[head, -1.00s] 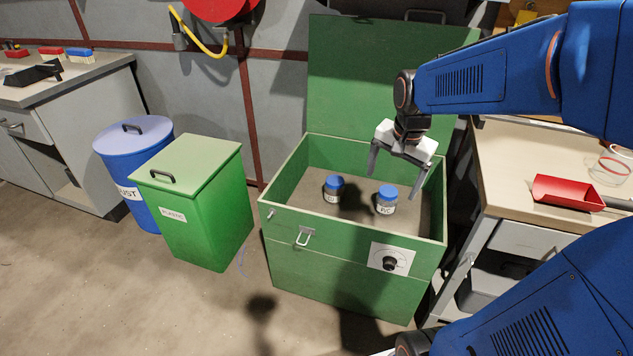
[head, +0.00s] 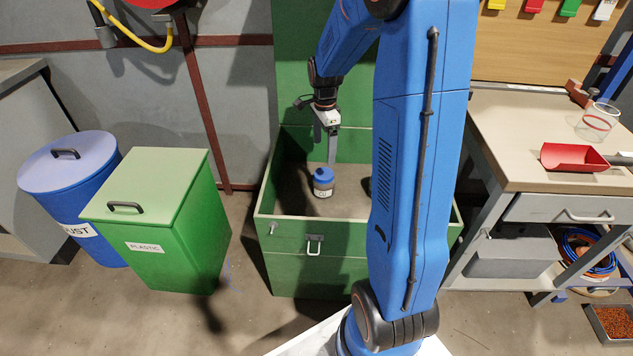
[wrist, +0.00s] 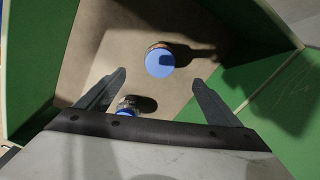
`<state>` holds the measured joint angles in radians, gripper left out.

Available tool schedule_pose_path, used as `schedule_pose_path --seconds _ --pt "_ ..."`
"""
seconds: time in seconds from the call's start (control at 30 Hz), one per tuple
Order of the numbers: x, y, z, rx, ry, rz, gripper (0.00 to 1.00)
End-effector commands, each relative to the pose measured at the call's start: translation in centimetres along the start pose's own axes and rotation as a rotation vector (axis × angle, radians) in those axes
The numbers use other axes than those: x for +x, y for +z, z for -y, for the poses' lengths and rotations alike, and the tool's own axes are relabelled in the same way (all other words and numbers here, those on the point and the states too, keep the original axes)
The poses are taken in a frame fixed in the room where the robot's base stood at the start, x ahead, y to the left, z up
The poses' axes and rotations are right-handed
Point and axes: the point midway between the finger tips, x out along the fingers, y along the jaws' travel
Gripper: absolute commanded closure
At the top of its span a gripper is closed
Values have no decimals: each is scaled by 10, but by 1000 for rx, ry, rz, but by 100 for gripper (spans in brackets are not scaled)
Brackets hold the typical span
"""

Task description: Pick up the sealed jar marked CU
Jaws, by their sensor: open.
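The jar marked CU (head: 323,182) stands upright on the floor of the open green chest (head: 300,232). It has a blue lid and a pale label. My gripper (head: 331,158) is inside the chest opening, above and just behind this jar, pointing down. In the wrist view my gripper (wrist: 159,82) is open and empty. A blue-lidded jar (wrist: 160,64) shows just beyond the gap between the fingertips, with nothing touching it. A second jar (wrist: 127,104) is nearer, partly hidden by the gripper body. No label is readable in the wrist view.
My arm hides the right part of the chest in the head view. The chest's raised lid (head: 300,80) stands behind my gripper. A green plastic bin (head: 160,220) and a blue dust bin (head: 75,185) stand left. A workbench (head: 500,140) with a red scoop (head: 572,158) is right.

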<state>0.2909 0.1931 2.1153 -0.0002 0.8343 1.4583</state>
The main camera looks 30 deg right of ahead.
Motion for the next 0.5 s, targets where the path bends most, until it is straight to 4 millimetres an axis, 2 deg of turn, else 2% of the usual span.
schedule_pose_path --seconds 0.5 --pt "88 0 -1 -3 4 0 13"
